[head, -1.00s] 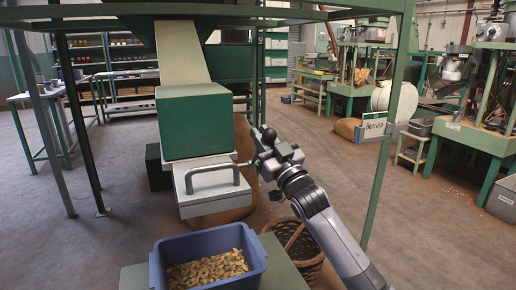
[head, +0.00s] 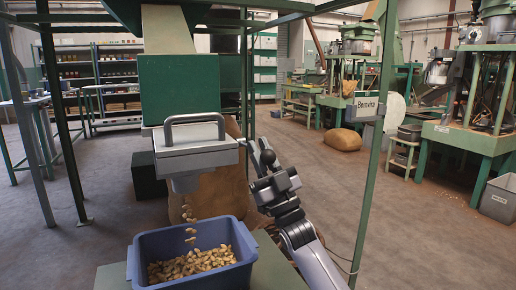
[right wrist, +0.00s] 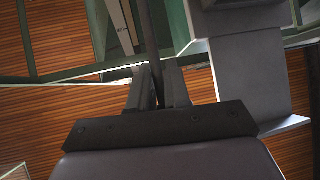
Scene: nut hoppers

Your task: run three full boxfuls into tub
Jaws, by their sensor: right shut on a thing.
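The green hopper (head: 178,95) has a grey metering box (head: 195,142) with a bar handle under it. Peanuts in shells (head: 190,230) are falling from the box's spout (head: 185,184). They drop into the blue tub (head: 135,262), which stands below on a green surface and holds a heap of nuts. My right gripper (head: 264,170) is beside the box's right side, at a dark lever with a round black knob (head: 267,157). In the right wrist view its fingers (right wrist: 158,88) are closed around a dark rod (right wrist: 148,40). My left gripper is out of view.
A brown sack (head: 215,190) stands behind the spout. A green post (head: 372,150) rises right of my arm. Green machines (head: 470,140) stand farther right. Floor between is open.

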